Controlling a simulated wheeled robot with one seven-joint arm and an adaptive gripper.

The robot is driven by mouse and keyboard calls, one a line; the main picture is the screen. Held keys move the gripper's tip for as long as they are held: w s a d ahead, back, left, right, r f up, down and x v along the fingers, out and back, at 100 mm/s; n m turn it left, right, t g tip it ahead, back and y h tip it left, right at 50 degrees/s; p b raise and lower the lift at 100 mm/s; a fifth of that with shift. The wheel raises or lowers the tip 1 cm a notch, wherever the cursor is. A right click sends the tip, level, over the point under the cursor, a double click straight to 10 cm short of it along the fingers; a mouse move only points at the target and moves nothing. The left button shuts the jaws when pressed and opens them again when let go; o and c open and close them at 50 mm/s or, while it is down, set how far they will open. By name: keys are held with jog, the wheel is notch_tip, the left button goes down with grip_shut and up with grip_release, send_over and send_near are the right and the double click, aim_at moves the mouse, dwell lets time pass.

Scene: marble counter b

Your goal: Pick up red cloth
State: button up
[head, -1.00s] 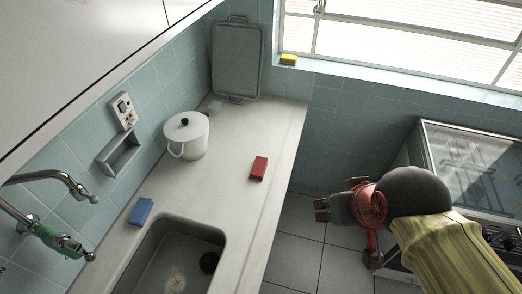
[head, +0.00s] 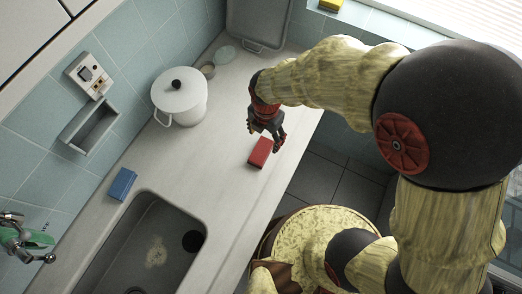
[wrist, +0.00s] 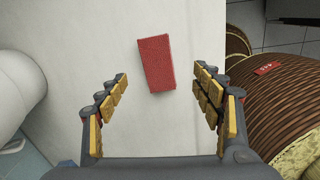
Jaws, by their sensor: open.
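The red cloth (head: 260,152) looks like a small red block and lies flat on the pale counter near its right edge. It also shows in the wrist view (wrist: 155,63), a little beyond the fingertips and between their lines. My gripper (head: 265,128) is above the counter, just behind and over the red cloth in the head view. The gripper does not touch the cloth as far as I can see.
A white lidded pot (head: 180,98) stands left of my gripper. A blue block (head: 122,185) lies beside the sink (head: 140,250) at the front. A metal tray (head: 258,25) leans at the back. The counter (head: 215,150) is clear between pot and cloth.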

jog(key=n, duration=0.2)
send_over(261, 151)
notch_tip(261, 151, down, 4)
jog(key=shift+f, duration=0.1)
notch_tip(261, 151, down, 6)
jog(key=shift+w+r+b, duration=0.1)
jog(key=shift+r+b, duration=0.05)
jog(key=shift+b, duration=1)
jog(key=shift+c, duration=0.5)
jog(key=c, duration=1.1)
jog(key=shift+c, duration=0.2)
